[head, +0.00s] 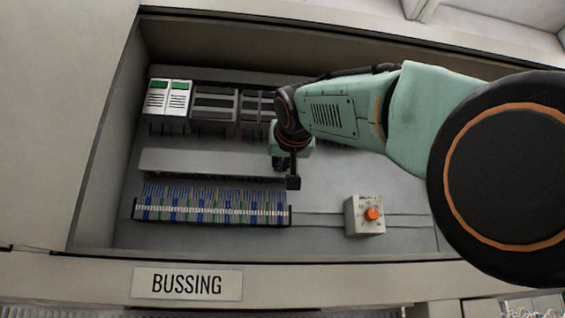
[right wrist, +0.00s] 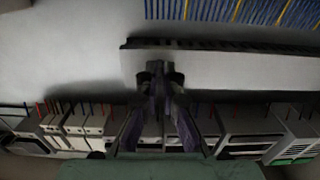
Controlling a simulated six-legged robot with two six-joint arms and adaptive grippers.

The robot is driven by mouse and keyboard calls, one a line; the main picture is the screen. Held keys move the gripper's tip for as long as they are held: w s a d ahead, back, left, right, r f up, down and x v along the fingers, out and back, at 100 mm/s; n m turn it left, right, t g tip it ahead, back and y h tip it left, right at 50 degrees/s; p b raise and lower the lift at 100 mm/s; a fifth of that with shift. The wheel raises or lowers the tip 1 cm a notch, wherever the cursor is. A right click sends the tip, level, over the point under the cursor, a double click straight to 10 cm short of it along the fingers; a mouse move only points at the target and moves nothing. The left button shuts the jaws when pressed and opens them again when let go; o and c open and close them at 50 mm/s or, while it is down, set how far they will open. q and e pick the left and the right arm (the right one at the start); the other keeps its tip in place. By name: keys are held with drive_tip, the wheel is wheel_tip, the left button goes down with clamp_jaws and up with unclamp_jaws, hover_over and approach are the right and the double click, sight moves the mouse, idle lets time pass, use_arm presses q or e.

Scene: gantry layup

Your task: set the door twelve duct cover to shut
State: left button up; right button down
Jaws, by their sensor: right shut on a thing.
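The duct cover (head: 210,163) is a long pale grey bar lying level across the back panel of the open cabinet. It also shows in the right wrist view (right wrist: 235,70), with a dark toothed strip along its edge. My right gripper (head: 288,174) is at the bar's right end in the head view. In the right wrist view its fingers (right wrist: 158,75) are close together at the bar's edge, shut on it. The fingers hide the exact point of contact. My left gripper is not in view.
A row of blue, green and white terminals (head: 212,207) lies below the bar. White modules with green tops (head: 167,97) and grey modules (head: 214,104) stand above it. A box with an orange knob (head: 365,215) is at lower right. A BUSSING label (head: 187,284) marks the cabinet's lower frame.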

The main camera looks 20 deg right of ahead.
drive_tip(key=c, duration=1.7)
unclamp_jaws()
drive_tip(key=shift+a+r, duration=0.1)
drive_tip(key=shift+r, duration=0.05)
drive_tip(key=shift+c, duration=0.2)
drive_tip(key=shift+o, duration=1.1)
drive_tip(key=shift+a, duration=0.25)
drive_tip(key=shift+d, duration=0.3)
